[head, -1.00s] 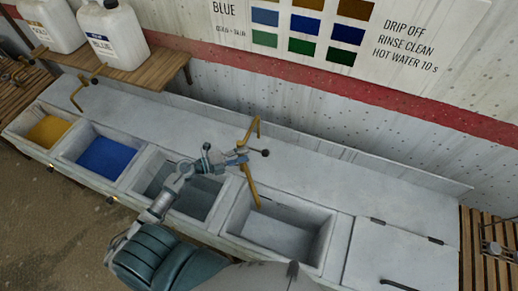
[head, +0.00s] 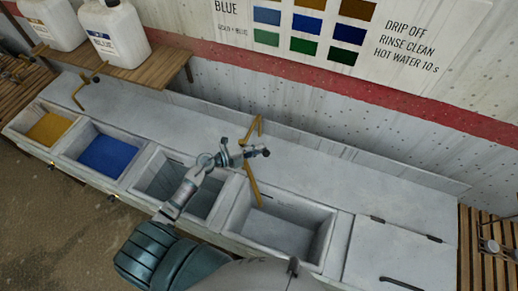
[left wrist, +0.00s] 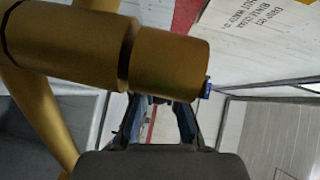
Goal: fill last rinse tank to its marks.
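The last rinse tank (head: 268,232) is the grey basin at the right end of the row of tanks in the head view. Whether it holds water, and where its marks are, I cannot tell. A brass tap (head: 253,186) stands behind it, its spout reaching down over the tank's left side. My left gripper (head: 258,152) is beside the upper part of the tap. In the left wrist view its two fingers (left wrist: 158,122) are apart with nothing seen between them, and a thick brass pipe (left wrist: 165,62) crosses close in front. My right gripper is not in view.
To the left are another grey tank (head: 199,204), a blue-filled tank (head: 106,158) and a yellow-filled tank (head: 46,129). A second brass tap (head: 82,92) and a shelf (head: 150,72) with white jugs (head: 115,38) are behind. A lidded section (head: 400,262) lies at right.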

